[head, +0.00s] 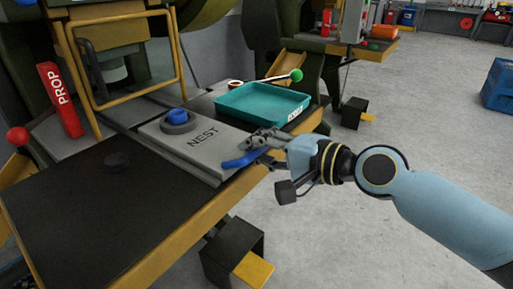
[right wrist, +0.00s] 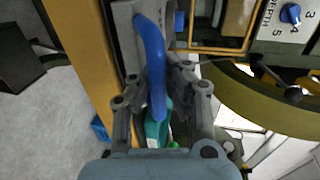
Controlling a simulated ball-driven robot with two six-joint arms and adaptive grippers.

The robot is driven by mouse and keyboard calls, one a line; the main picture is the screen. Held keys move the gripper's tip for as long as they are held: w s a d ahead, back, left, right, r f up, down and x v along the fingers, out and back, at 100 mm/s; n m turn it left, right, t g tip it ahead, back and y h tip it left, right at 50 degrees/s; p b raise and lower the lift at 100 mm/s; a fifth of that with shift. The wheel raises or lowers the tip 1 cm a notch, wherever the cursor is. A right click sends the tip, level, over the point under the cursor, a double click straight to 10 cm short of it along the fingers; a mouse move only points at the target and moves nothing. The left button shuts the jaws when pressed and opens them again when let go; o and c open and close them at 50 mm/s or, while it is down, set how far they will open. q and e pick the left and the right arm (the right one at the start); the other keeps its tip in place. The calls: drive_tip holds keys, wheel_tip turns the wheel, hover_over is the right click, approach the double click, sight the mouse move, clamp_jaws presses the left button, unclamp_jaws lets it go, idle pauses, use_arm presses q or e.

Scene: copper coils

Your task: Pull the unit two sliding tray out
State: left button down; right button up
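The sliding tray is a grey plate marked NEST (head: 207,150), lying on the dark bench top with its front end near the bench edge. A blue bar handle (head: 240,160) is at its front end. My right gripper (head: 262,143) is at the handle. In the right wrist view the blue handle (right wrist: 153,60) runs between the two fingers of my right gripper (right wrist: 157,85). The fingers lie close on both sides of it; whether they press on it cannot be told. A dark ring with a blue piece (head: 178,121) sits on the tray. My left gripper is not in view.
A teal bin (head: 262,104) stands just behind the gripper, with a green-knobbed lever (head: 296,75) beyond. A red PROP block (head: 60,100) and yellow frame (head: 125,60) are at left. A dark pedal box (head: 232,252) stands below the bench.

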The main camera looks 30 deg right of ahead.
drive_tip(key=o, duration=0.6)
drive_tip(key=shift+c, duration=0.2)
drive_tip(key=shift+s, duration=0.1)
drive_tip(key=v, duration=0.7)
drive_tip(key=shift+f, duration=0.1)
drive_tip(key=shift+s, duration=0.15)
